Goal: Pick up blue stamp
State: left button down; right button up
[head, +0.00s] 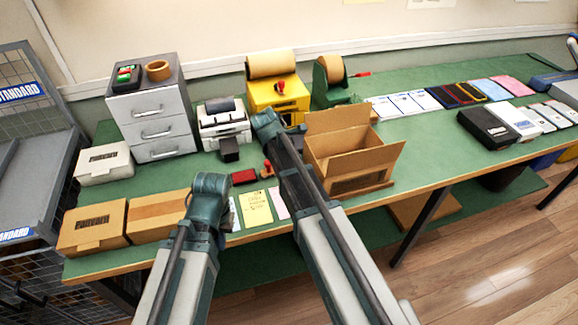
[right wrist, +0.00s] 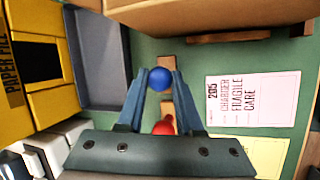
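The blue stamp (right wrist: 159,78) shows in the right wrist view as a round blue knob over a pale wooden base. My right gripper (right wrist: 160,80) has a finger on each side of the knob, with only slim gaps visible. A red-knobbed stamp (right wrist: 163,127) shows between the fingers, closer to the palm. In the head view the red stamp (head: 267,168) stands beside my right arm, which hides the blue stamp and my right fingers. My left gripper (head: 211,184) hangs near the table's front edge; its fingers cannot be made out.
An open cardboard box (head: 350,150) stands right of my right arm. A red ink pad (head: 244,177), yellow note (head: 256,207) and pink card (right wrist: 253,100) lie close by. A yellow machine (head: 278,95) and white printer (head: 223,124) stand behind. Cardboard boxes (head: 92,228) are at front left.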

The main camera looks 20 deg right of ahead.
grip_shut()
jog(key=shift+r+p, duration=0.5)
notch_tip(320, 180, up, 3)
jog(key=p, duration=0.2)
jog(key=shift+f+p, duration=0.1)
jog(key=shift+p, duration=0.3)
jog(key=s+a, duration=0.3)
jog(key=s, duration=0.4)
jog(key=s+a+r+p, duration=0.1)
jog(key=s+a, duration=0.1)
jog(key=s, duration=0.6)
jog(key=shift+a, duration=0.4)
jog(key=shift+r, duration=0.1)
